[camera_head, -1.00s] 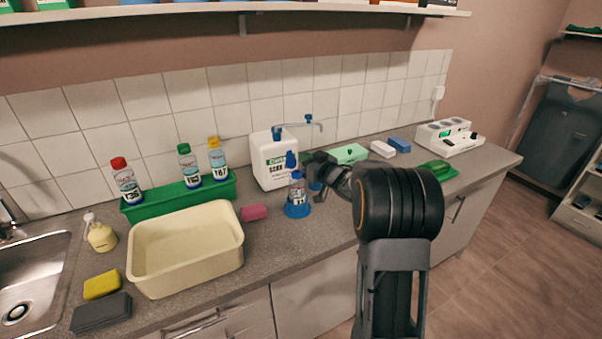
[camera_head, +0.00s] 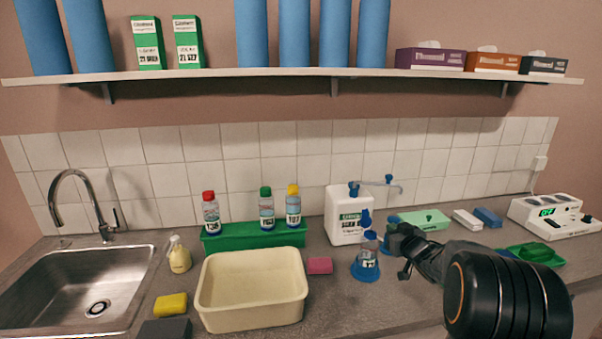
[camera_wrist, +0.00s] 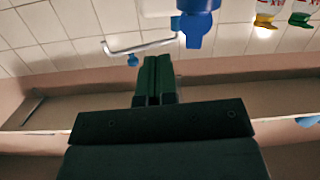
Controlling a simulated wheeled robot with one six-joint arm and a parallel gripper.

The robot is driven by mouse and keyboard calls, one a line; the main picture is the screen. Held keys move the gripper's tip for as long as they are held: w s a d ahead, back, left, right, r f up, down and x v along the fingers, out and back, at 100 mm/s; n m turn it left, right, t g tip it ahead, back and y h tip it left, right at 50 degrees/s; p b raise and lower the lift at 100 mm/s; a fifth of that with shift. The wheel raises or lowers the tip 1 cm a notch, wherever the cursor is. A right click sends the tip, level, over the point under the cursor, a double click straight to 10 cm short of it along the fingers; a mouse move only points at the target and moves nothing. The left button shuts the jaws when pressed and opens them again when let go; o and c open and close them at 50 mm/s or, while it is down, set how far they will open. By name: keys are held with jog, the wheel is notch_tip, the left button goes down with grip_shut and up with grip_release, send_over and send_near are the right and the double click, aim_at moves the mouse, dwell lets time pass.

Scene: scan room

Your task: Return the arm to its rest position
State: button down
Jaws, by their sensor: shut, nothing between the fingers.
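My gripper (camera_head: 397,243) is at the right of the head view, just right of a small clear bottle with a blue base and blue top (camera_head: 366,262). It is in front of a second blue item (camera_head: 389,222), which it partly hides. In the wrist view my gripper (camera_wrist: 155,62) has its two dark fingers together, with nothing between them. A blue bottle top (camera_wrist: 196,22) hangs in at the upper edge of that view, right of the fingers and apart from them. My black arm reaches in from the lower right of the head view.
The counter holds a cream basin (camera_head: 252,318), a green rack (camera_head: 225,242) with bottles, a white canister with a pump (camera_head: 343,213) and a pink block (camera_head: 320,265). A white device (camera_head: 550,216) stands at the right. A sink (camera_head: 60,285) is at left. A loaded shelf (camera_head: 300,73) runs above.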

jog(key=s+d+f+m+g+h, duration=0.3)
jog(key=s+d+f+g+h, duration=0.1)
jog(key=s+f+h, duration=0.1)
jog(key=s+a+f+m+g, duration=0.1)
jog(key=s+a+g, duration=0.2)
jog(key=s+g, duration=0.35)
jog(key=s+a+r+y, duration=0.1)
jog(key=s+a+r, duration=0.1)
jog(key=s+a, duration=0.5)
jog(key=s+a+r+n+g+y, duration=0.1)
jog(key=s+a+r, duration=0.1)
jog(key=s+a, duration=0.6)
jog(key=shift+s+a+r+y, duration=0.3)
jog(key=shift+s+r+y, duration=0.1)
jog(key=shift+s, duration=2.45)
jog(key=c, duration=1.8)
grip_release()
